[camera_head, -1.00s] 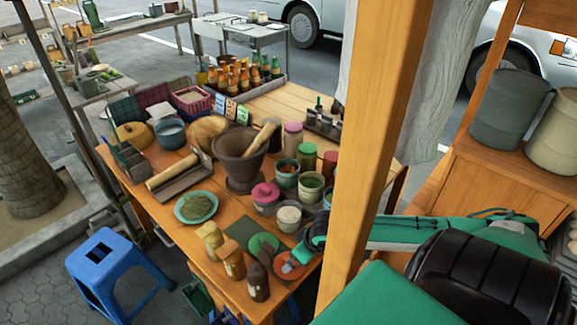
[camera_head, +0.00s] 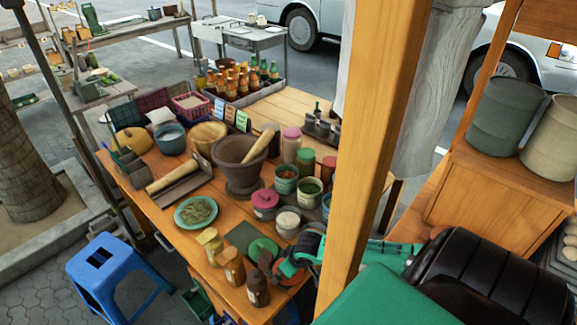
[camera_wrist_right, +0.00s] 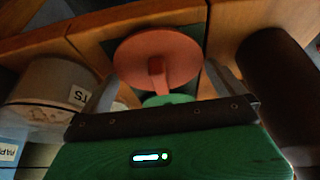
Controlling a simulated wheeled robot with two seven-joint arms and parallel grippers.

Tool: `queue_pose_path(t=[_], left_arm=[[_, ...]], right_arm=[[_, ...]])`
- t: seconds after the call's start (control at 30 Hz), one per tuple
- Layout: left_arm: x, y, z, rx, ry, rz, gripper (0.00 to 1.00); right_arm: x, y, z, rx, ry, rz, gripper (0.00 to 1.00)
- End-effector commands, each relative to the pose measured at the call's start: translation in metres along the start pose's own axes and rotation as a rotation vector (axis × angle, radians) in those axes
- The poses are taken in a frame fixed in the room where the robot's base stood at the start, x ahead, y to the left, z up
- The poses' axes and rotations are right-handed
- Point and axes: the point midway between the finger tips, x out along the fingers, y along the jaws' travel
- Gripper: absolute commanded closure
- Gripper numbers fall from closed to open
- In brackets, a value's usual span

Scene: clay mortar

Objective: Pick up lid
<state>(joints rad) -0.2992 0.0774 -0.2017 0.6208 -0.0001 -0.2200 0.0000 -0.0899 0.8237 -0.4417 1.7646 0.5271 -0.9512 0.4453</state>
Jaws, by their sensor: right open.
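A round orange-red lid (camera_wrist_right: 140,54) with an upright knob lies flat near the front corner of the wooden table. In the head view my right gripper (camera_head: 287,262) is over this lid and hides most of it. In the right wrist view my right gripper (camera_wrist_right: 163,84) is open, with its fingers spread to either side of the knob. Nothing is held between them. A green lid (camera_head: 264,247) lies beside the orange-red one, and part of it shows below the knob in the wrist view (camera_wrist_right: 165,99). My left gripper is not in view.
A dark mortar (camera_head: 240,165) stands farther back. A wooden post (camera_head: 365,150) rises to the right.

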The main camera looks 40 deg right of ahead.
Motion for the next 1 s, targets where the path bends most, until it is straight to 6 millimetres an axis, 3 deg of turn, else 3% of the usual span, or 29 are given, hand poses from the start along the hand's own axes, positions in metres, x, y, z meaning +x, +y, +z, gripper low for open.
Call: queue_pose_path(t=[0.13, 0.3, 0.77, 1.0], left_arm=[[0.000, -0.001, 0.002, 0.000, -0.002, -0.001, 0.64], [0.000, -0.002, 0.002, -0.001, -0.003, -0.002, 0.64], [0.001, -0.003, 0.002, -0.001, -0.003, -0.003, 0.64], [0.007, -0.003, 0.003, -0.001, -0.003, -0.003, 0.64]], right_arm=[[0.000, 0.000, 0.000, 0.000, 0.000, 0.000, 0.00], [0.000, 0.000, 0.000, 0.000, 0.000, 0.000, 0.30], [-0.005, 0.000, -0.002, -0.001, 0.002, -0.001, 0.30], [-0.035, 0.001, -0.015, -0.003, 0.004, 0.001, 0.30]])
